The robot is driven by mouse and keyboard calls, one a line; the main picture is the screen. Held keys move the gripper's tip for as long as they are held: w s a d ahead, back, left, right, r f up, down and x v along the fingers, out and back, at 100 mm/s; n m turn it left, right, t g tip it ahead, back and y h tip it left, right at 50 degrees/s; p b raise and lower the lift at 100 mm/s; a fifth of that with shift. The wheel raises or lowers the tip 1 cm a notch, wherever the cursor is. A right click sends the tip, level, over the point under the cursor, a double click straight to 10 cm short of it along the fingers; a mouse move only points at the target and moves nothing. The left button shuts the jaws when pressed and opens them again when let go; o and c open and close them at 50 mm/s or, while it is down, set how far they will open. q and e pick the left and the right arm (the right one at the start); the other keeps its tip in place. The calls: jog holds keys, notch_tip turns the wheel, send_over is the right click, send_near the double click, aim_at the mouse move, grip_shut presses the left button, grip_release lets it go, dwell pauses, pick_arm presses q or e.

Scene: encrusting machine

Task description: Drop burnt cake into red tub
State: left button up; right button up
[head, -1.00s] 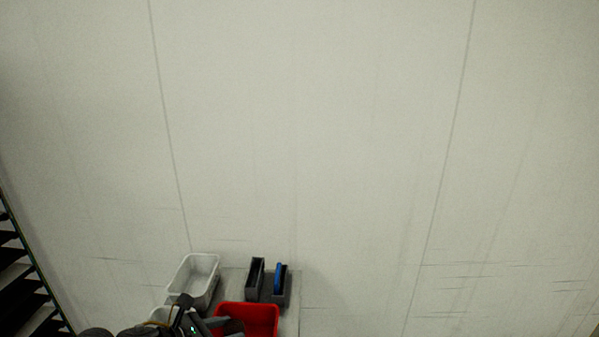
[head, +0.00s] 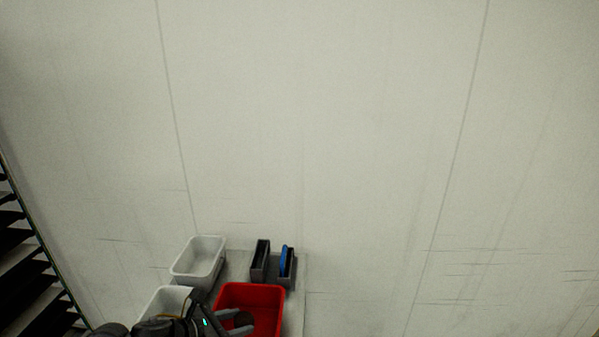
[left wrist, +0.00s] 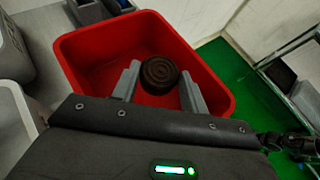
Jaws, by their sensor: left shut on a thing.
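The red tub (head: 265,292) is at the bottom of the head view. It also shows in the left wrist view (left wrist: 85,47), with its opening below my gripper. The burnt cake (left wrist: 158,75) is a dark brown round piece with a spiral top. I cannot tell exactly how high above the tub floor the cake is. My right gripper is in neither view.
Two white tubs stand left of the red tub, one farther back (head: 198,258) and one nearer (head: 165,300). Two dark narrow holders stand behind the red tub, one empty-looking (head: 260,262) and one with a blue item (head: 284,260). Dark shelving or steps (head: 30,270) are at far left.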

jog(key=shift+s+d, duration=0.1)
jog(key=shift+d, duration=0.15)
pick_arm(q)
jog(key=o, duration=1.1)
jog(key=shift+c, duration=0.2)
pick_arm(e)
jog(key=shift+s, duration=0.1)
pick_arm(q)
jog(key=b+v, duration=0.2)
jog(key=v, duration=0.8)
jog(key=shift+s+a+r, duration=0.2)
jog(key=shift+a, duration=0.1)
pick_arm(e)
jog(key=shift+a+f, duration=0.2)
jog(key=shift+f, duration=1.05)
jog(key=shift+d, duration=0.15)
